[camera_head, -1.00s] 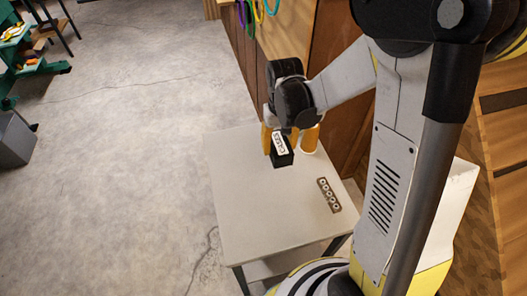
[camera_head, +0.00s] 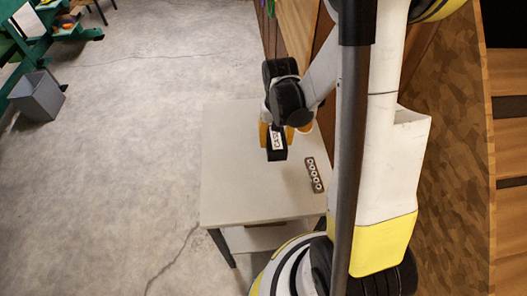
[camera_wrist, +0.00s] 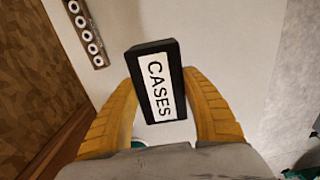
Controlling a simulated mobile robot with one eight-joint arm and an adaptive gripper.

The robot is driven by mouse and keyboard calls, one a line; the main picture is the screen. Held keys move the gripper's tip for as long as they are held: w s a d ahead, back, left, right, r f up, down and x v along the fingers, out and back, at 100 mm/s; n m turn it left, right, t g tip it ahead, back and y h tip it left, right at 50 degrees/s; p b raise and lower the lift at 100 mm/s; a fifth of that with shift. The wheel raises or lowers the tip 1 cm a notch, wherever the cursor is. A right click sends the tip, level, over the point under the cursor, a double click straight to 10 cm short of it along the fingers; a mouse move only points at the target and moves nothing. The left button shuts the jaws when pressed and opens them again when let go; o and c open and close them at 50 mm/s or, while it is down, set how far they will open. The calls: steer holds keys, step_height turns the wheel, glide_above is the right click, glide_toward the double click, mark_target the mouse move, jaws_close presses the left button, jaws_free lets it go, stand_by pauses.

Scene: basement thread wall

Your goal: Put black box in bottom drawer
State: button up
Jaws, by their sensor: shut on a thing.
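The black box (camera_head: 277,146) has a white label reading "CASES". My gripper (camera_head: 275,136) is shut on it and holds it over the far part of the light table. In the wrist view the black box (camera_wrist: 158,82) sits between the two yellow fingers of my gripper (camera_wrist: 163,105), with its label facing the camera. I cannot clearly tell the gap between box and tabletop. No bottom drawer can be made out in either view.
The table (camera_head: 235,180) is mostly bare and has an open lower shelf (camera_head: 255,238). A strip with several round holes (camera_head: 314,175) lies at its right; it also shows in the wrist view (camera_wrist: 84,32). A grey bin (camera_head: 37,96) stands on the floor at left. The floor between is clear.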

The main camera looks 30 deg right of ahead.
steer(key=w+a+f, duration=0.2)
steer(key=w, duration=0.1)
steer(key=shift+f+b, duration=0.1)
steer(key=shift+b, duration=0.3)
step_height(320, 180, down, 4)
steer(key=shift+a+f+b, duration=0.1)
steer(key=shift+b, duration=1)
steer(key=o, duration=1.3)
